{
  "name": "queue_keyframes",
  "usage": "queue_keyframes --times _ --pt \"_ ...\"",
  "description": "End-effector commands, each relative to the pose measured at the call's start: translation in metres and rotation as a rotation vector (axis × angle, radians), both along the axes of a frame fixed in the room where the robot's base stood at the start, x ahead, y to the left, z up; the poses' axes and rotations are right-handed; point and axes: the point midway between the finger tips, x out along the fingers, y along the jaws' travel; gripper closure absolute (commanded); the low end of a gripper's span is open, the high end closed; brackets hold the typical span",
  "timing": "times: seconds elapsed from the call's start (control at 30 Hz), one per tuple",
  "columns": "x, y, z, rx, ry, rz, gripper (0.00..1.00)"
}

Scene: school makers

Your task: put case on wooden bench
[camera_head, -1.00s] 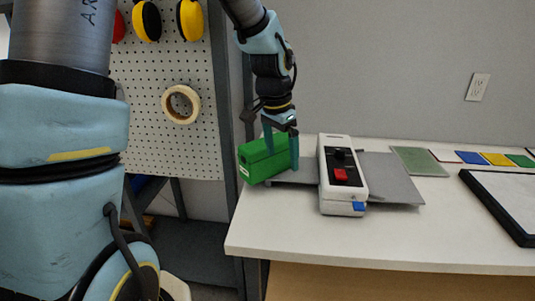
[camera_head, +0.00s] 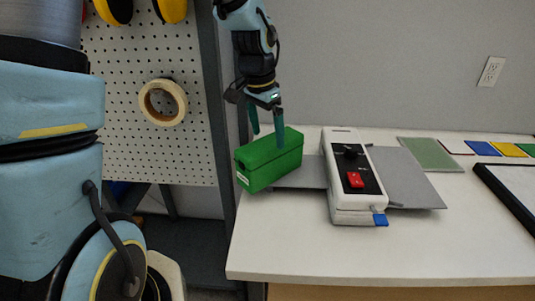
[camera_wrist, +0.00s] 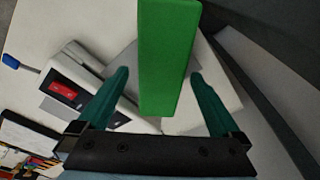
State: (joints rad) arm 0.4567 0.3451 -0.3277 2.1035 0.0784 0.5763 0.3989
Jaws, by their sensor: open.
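The green case (camera_head: 268,163), a long box, lies at the left end of the white-topped table, by the grey plate of a white machine. My gripper (camera_head: 267,140) is open over the case; the near finger overlaps the case's top in the head view. In the wrist view the case (camera_wrist: 168,60) stretches between and beyond the two spread fingers (camera_wrist: 160,105), with gaps on both sides. I cannot make out a separate wooden bench; the white table (camera_head: 330,255) has a wood-coloured front panel.
The white machine (camera_head: 345,205) with a red switch and grey plates stands right of the case. A green mat (camera_head: 430,154), coloured cards and a dark-framed board (camera_head: 510,200) lie farther right. A pegboard (camera_head: 120,140) stands left. The table's front is clear.

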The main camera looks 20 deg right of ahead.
Motion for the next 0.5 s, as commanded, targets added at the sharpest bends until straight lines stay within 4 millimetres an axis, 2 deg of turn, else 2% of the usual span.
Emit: queue_keyframes --times 0.3,0.5 --pt "0.002 -0.006 -0.045 0.002 0.004 -0.001 0.00" --pt "0.003 -0.008 -0.056 0.001 0.002 -0.001 0.00"
